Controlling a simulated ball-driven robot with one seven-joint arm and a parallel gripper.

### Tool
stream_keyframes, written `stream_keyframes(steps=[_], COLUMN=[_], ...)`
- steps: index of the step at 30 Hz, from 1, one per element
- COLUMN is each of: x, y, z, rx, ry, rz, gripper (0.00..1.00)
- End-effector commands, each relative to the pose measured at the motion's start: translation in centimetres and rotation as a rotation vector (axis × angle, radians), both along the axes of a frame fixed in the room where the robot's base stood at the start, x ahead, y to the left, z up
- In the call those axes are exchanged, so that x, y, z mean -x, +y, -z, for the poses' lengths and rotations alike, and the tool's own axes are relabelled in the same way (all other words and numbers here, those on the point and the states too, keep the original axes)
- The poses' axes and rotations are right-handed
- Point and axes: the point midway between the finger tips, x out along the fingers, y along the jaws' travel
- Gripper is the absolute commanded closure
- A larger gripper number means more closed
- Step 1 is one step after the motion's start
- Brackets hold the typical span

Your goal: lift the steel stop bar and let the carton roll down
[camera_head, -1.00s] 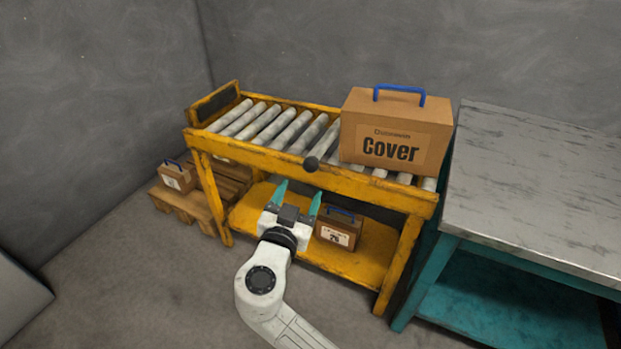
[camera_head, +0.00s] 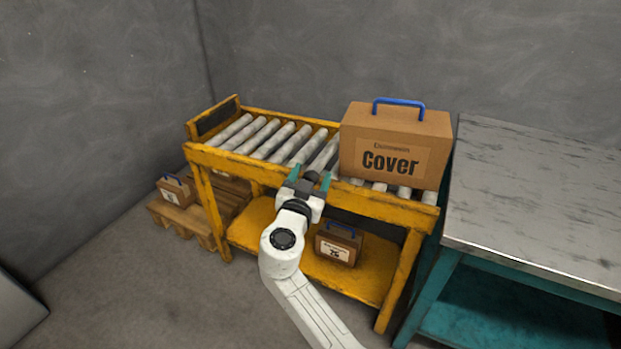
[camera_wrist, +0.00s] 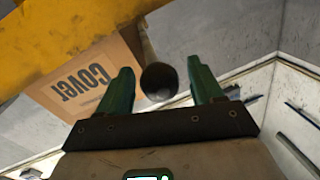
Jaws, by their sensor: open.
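The large brown carton (camera_head: 400,120), with a blue handle and a "Cover" label, stands at the right end of the roller conveyor (camera_head: 375,202). In the wrist view the carton (camera_wrist: 85,82) shows beyond my left finger. The stop bar's dark round knob (camera_head: 311,177) sticks out at the conveyor's front edge, just left of the carton. My gripper (camera_head: 310,173) is open, with its teal fingers on either side of the knob. In the wrist view the knob (camera_wrist: 159,82) sits between the fingers with visible gaps; a short piece of bar (camera_wrist: 147,45) runs behind it. The rest of the bar is hidden.
Rollers (camera_head: 255,135) left of the carton are clear, up to a yellow end board (camera_head: 213,113). A small case (camera_head: 338,246) stands on the lower shelf, another (camera_head: 175,190) on a wooden pallet (camera_head: 180,222). A steel-topped teal bench (camera_head: 540,190) is at right.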

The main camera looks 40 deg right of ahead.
Motion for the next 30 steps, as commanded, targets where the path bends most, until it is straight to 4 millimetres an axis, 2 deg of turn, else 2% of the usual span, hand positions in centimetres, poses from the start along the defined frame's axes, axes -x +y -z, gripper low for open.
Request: stream_keyframes(steps=[5, 25, 30], x=[0.01, 0.02, 0.03], y=[-0.01, 0.02, 0.03], z=[0.0, 0.01, -0.01], rx=[0.0, 0.0, 0.0], ry=[0.0, 0.0, 0.0], rz=[0.0, 0.0, 0.0], gripper=[0.36, 1.0, 1.0])
